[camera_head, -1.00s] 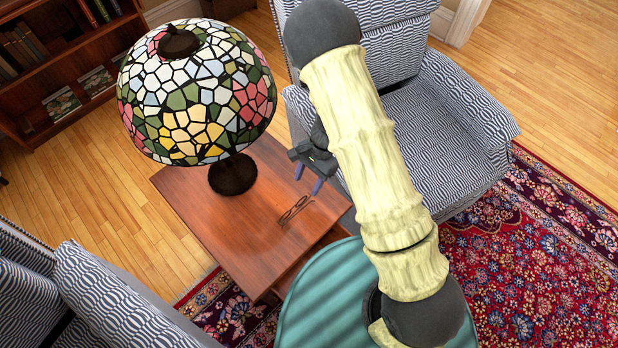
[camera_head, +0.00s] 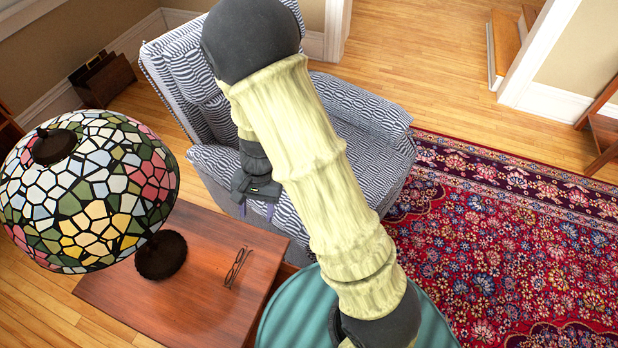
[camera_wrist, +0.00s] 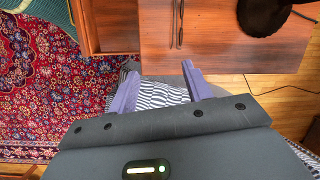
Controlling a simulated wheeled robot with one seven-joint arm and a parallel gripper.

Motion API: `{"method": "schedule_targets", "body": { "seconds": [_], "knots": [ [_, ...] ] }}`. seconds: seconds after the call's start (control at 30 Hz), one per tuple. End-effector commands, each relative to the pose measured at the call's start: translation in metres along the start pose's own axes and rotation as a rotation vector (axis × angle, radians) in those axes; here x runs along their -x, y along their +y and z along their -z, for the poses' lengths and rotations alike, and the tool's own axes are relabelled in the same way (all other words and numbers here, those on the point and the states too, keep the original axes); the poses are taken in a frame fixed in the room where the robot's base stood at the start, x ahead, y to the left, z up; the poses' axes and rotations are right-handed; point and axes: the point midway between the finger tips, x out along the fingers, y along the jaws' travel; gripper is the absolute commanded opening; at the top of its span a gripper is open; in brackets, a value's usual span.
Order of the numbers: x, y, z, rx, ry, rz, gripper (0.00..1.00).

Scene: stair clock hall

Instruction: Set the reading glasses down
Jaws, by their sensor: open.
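The reading glasses (camera_head: 237,267) are thin and dark and lie folded on the wooden side table (camera_head: 190,310), near its right edge in the head view. In the wrist view the glasses (camera_wrist: 178,24) are at the top, partly cut off by the frame edge. My gripper (camera_head: 257,210) is open and empty. It hangs beyond the table's far edge, over the patterned armchair, apart from the glasses. In the wrist view the purple fingers (camera_wrist: 158,88) are spread, with only the armchair fabric showing between them.
A stained-glass lamp (camera_head: 90,190) stands on the table left of the glasses. A striped armchair (camera_head: 350,130) is behind my arm. A red patterned rug (camera_head: 490,250) covers the floor at right. A wooden rack (camera_head: 103,80) stands by the wall.

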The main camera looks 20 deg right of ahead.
Motion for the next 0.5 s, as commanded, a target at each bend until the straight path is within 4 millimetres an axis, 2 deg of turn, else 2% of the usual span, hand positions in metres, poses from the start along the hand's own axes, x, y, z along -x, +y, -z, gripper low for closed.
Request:
{"method": "schedule_targets", "body": {
  "seconds": [0.03, 0.2, 0.4, 0.5],
  "knots": [
    [0.018, 0.010, -0.001, 0.037, 0.032, 0.008, 0.50],
    [0.066, 0.045, -0.005, 0.181, 0.152, 0.000, 0.50],
    [0.114, 0.086, -0.013, 0.355, 0.321, -0.038, 0.50],
    [0.131, 0.103, -0.019, 0.429, 0.399, -0.067, 0.50]
  ]
}}
